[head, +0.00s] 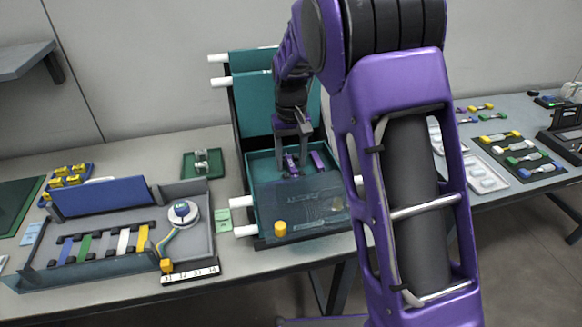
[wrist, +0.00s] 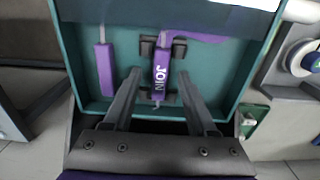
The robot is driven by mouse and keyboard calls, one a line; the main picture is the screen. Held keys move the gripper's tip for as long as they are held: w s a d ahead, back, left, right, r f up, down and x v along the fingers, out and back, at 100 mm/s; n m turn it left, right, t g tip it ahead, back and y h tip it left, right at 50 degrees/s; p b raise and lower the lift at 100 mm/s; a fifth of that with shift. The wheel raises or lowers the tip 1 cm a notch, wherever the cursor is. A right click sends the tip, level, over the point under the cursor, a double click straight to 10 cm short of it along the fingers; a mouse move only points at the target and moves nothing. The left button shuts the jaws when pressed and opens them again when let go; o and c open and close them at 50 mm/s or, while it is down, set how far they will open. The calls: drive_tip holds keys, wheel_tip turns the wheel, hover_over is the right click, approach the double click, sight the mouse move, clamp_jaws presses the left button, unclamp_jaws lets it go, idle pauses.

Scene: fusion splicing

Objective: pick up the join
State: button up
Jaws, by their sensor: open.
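The join (wrist: 161,72) is a purple piece with white "JOIN" lettering, seated across a dark holder in the teal tray in the wrist view. It also shows small and partly covered in the head view (head: 291,163). My gripper (wrist: 158,76) is open, with one finger on each side of the join and a gap to it on both sides. In the head view my gripper (head: 291,130) reaches down into the teal tray (head: 262,165). I cannot tell how far the fingertips are above the tray floor.
A second purple piece (wrist: 105,68) lies beside the join in the wrist view. A raised teal lid stands behind the tray, and a dark clear panel (head: 300,205) covers its front. A grey splice tray (head: 205,215) with coloured pieces stands at left.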

clamp_jaws()
idle(0.3)
